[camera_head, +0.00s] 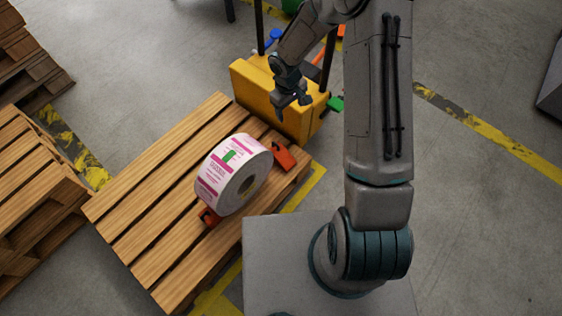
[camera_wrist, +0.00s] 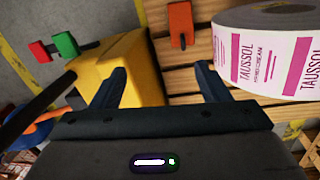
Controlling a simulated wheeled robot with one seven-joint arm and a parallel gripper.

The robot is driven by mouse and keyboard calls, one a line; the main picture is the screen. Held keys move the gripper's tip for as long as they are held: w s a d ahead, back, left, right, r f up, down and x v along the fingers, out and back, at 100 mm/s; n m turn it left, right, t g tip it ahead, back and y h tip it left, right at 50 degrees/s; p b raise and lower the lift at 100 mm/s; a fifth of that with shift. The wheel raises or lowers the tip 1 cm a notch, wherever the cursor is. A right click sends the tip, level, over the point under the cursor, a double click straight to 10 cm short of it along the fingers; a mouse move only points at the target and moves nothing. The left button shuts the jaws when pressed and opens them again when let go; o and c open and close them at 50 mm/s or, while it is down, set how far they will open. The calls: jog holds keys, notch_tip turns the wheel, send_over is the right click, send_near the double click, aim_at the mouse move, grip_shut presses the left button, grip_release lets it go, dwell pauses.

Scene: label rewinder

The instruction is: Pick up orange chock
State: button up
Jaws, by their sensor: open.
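An orange chock (camera_head: 284,156) lies on the wooden pallet, just right of a large label roll (camera_head: 232,175). A second orange chock (camera_head: 208,217) shows partly at the roll's lower left side. In the wrist view an orange chock (camera_wrist: 180,22) lies on the slats beyond my fingers, left of the label roll (camera_wrist: 270,52). My gripper (camera_head: 298,100) is open and empty, over the yellow cart near the pallet's far right end. Its two dark fingers (camera_wrist: 160,85) are apart in the wrist view, with nothing between them. The chock is clear of both fingers.
The yellow cart (camera_head: 262,98) stands against the far end of the wooden pallet (camera_head: 150,205); its dark posts rise near my arm. Green and red items (camera_wrist: 62,45) sit beyond it. Other pallets (camera_head: 35,190) stand at left. Open floor lies to the right.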

jog(key=n+y+b, duration=0.1)
jog(key=b, duration=0.2)
send_over(279, 146)
notch_tip(279, 146, down, 13)
jog(key=shift+g, duration=0.3)
notch_tip(279, 146, down, 8)
jog(key=b, duration=0.2)
jog(key=shift+s+r+b, duration=0.15)
jog(key=shift+b, duration=0.25)
jog(key=shift+a+f+b, duration=0.1)
jog(key=shift+f+b, duration=1.4)
jog(key=shift+f, duration=1.6)
jog(key=shift+w+r, duration=0.1)
jog(key=shift+w, duration=0.1)
jog(key=c, duration=1)
jog(key=shift+o, duration=0.2)
